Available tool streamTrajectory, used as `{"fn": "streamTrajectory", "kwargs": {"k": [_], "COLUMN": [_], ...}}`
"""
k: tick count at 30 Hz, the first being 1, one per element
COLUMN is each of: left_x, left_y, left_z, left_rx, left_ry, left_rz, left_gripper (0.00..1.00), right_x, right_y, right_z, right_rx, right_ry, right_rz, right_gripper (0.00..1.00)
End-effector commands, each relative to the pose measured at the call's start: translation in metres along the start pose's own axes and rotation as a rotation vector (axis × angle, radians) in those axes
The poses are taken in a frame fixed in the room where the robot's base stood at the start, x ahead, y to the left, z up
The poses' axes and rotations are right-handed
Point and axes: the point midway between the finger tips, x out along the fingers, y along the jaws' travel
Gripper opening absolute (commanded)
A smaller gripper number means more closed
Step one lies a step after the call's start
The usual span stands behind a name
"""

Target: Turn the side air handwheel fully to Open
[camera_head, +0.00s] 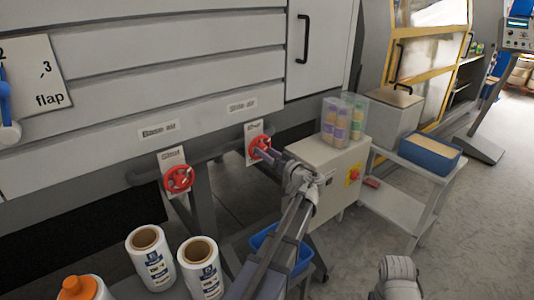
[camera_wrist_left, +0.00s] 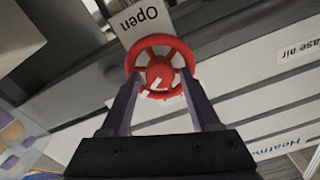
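The side air handwheel (camera_head: 258,147) is a small red wheel under the "Side air" label (camera_head: 242,105). It fills the middle of the left wrist view (camera_wrist_left: 160,48), with a white plate reading "Open" (camera_wrist_left: 140,20) behind it and white marks near its hub. My left gripper (camera_head: 266,153) is at this wheel. In the left wrist view its two fingers (camera_wrist_left: 160,72) are spread apart, with their tips over the two sides of the wheel's lower rim. Whether they press on the rim cannot be told. My right gripper is out of view.
A second red handwheel (camera_head: 178,179) sits to the left under "Base air" (camera_head: 159,131). White rolls (camera_head: 149,258) and a blue bin (camera_head: 265,242) are in front.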

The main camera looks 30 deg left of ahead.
Motion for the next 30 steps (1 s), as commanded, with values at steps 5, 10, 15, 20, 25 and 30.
{"fn": "streamTrajectory", "kwargs": {"k": [5,10,15,20,25,30], "left_x": [-0.0002,-0.0003,-0.0003,-0.0003,-0.0003,-0.0004], "left_y": [0.0001,0.0,0.0,0.0,0.0001,0.0], "left_z": [0.0,0.0,0.0,0.0,0.0,0.0001], "left_rx": [0.0,0.0,0.0,0.0,0.018,0.09], "left_ry": [0.0,0.0,0.0,0.0,0.0,0.0], "left_rz": [0.0,0.0,0.0,0.0,0.0,0.0], "left_gripper": [0.41,0.22,0.03,0.0,0.0,0.0], "right_x": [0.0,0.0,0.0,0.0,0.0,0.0], "right_y": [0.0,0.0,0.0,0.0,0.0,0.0], "right_z": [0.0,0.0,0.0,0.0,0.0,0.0], "right_rx": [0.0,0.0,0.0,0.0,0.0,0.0], "right_ry": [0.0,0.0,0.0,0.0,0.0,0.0], "right_rz": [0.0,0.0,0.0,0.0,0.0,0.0], "right_gripper": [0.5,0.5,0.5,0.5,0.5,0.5]}}
